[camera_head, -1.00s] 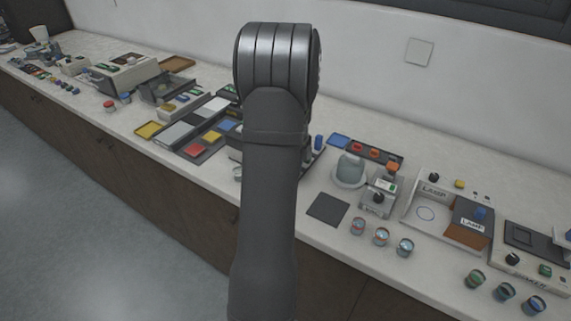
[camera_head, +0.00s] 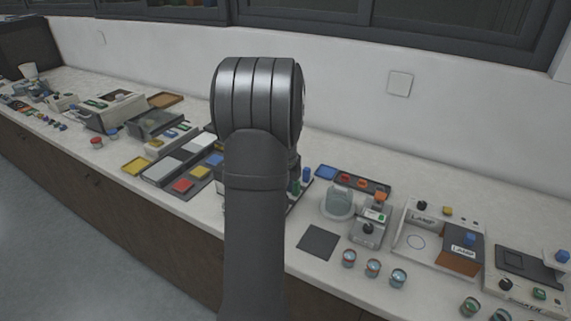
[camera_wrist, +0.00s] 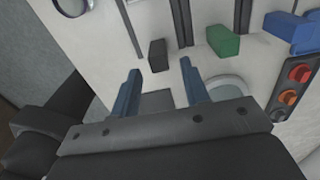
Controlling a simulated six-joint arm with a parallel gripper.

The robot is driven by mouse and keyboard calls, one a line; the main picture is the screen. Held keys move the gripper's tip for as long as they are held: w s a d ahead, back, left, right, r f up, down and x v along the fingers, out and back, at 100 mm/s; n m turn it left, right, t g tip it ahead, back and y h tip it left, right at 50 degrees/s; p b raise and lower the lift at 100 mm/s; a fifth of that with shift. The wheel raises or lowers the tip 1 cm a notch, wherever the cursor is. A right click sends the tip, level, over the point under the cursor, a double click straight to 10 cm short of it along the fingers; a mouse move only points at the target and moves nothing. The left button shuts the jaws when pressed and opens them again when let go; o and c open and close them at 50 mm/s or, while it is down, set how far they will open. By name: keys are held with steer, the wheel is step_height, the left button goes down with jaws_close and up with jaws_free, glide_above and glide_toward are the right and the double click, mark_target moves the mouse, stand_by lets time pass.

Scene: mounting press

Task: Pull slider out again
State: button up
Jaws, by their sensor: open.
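My gripper (camera_wrist: 160,66) is in the wrist view, with two blue fingers apart and nothing held between them. A small black block (camera_wrist: 158,55) lies just beyond and between the fingertips; I cannot tell whether they touch it. A green block (camera_wrist: 222,40) stands to its right, and a blue block (camera_wrist: 288,27) further right. Dark rails (camera_wrist: 181,22) run at the top of this view. I cannot tell for sure which part is the slider. In the head view my arm hides the gripper and most of the press; a blue upright piece (camera_head: 306,174) shows beside it.
In the wrist view a dark tray with red and orange round pieces (camera_wrist: 290,97) lies at right. In the head view a dark square pad (camera_head: 320,242), several small jars (camera_head: 372,267) and a lamp station (camera_head: 437,240) stand right of my arm. Coloured trays (camera_head: 183,186) lie left.

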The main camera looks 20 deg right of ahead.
step_height(320, 180, up, 12)
steer(key=shift+r, duration=0.2)
steer(key=shift+f, duration=0.1)
step_height(320, 180, down, 17)
steer(key=shift+f, duration=0.15)
steer(key=shift+a, duration=0.1)
stand_by(0.6)
